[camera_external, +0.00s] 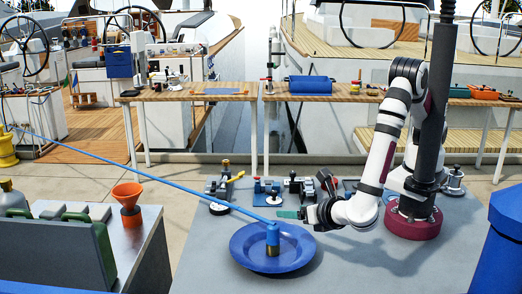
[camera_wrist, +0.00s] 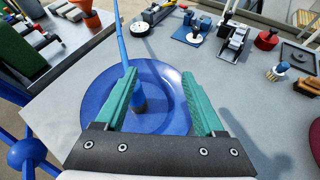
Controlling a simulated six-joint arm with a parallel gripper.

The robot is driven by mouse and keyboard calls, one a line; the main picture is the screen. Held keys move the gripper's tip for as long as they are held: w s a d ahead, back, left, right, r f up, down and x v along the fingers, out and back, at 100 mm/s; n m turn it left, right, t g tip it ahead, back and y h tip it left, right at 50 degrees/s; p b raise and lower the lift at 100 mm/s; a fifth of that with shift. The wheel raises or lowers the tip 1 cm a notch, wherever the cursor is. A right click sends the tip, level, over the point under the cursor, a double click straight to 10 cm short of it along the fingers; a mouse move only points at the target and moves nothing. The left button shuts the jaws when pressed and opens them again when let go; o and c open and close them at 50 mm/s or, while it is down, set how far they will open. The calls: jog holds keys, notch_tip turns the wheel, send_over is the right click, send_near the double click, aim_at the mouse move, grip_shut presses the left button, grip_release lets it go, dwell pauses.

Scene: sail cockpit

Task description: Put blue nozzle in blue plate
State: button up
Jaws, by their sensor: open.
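The blue plate (camera_external: 247,245) lies on the grey table and also shows in the wrist view (camera_wrist: 165,105). The blue nozzle (camera_external: 272,235), with a brass-coloured lower part, appears to stand upright inside the plate. A blue hose runs from its top to the upper left. In the wrist view the nozzle (camera_wrist: 139,97) is seen close to the left finger, which partly overlaps it. My gripper (camera_external: 288,214), with green fingers, is open and empty, above the plate's far side. In the wrist view the gripper (camera_wrist: 158,88) has its fingers spread wide, with the plate below.
The blue hose (camera_external: 140,164) stretches through the air from the left. Several small fittings (camera_external: 267,190) stand behind the plate. An orange funnel (camera_external: 128,200) stands on the left cabinet. A blue container (camera_external: 492,250) is at the front right. The table between it and the plate is clear.

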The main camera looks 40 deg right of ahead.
jog(key=w+d+r+m+g+h, duration=0.35)
jog(key=d+m, duration=0.25)
jog(key=d, duration=0.2)
jog(key=w+d+r+m+g+h, duration=0.2)
jog(key=w+d+r+m+g, duration=0.15)
jog(key=d+m, duration=0.45)
jog(key=s+d+r+m+g+y, duration=0.2)
jog(key=s+d+m+y, duration=0.3)
jog(key=m, duration=0.7)
jog(key=s+d+r+m+g+y, duration=0.2)
jog(key=s+d+m+y, duration=0.3)
jog(key=d+m, duration=0.5)
jog(key=shift+s+r+m+g, duration=0.15)
jog(key=shift+r+m+g, duration=0.2)
jog(key=shift+m+g, duration=0.6)
jog(key=shift+d, duration=0.1)
